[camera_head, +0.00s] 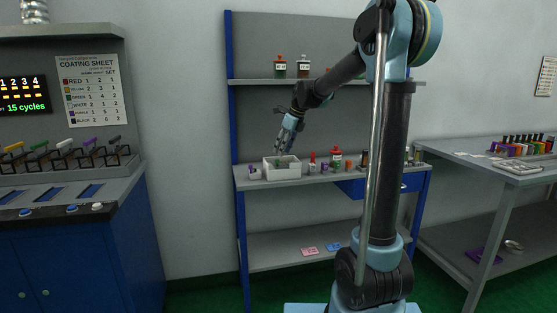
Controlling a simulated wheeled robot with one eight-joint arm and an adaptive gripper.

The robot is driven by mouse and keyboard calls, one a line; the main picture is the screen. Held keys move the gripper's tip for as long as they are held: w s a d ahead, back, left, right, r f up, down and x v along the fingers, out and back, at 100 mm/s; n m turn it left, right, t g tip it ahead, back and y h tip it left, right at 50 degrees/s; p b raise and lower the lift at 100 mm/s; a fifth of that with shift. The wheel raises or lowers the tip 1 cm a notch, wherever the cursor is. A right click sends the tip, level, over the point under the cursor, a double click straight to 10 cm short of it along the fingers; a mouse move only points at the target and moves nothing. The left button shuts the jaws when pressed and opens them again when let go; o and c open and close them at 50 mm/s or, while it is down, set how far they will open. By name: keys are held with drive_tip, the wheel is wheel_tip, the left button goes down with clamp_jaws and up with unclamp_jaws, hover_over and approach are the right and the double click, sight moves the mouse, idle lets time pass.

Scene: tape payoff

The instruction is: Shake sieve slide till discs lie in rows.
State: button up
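My gripper (284,150) is above a white open box (269,173) on the middle bench's worktop. Its two fingers point down and look spread apart, with nothing visible between them. A small green-topped item shows inside the box, too small to make out. I cannot pick out a sieve slide or any discs for certain. The left machine (108,198) has several blue rectangular plates (47,193) set in its sloping front, below a row of coloured levers (63,150).
Small bottles and jars, including a red one (336,156), crowd the worktop right of the box. A shelf (300,81) with bottles hangs above. A right table (460,158) holds a rack of coloured bottles (523,145). Pink (310,251) and blue cards lie on the lower shelf.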

drive_tip(key=shift+x, duration=2.6)
drive_tip(key=shift+c, duration=0.4)
clamp_jaws()
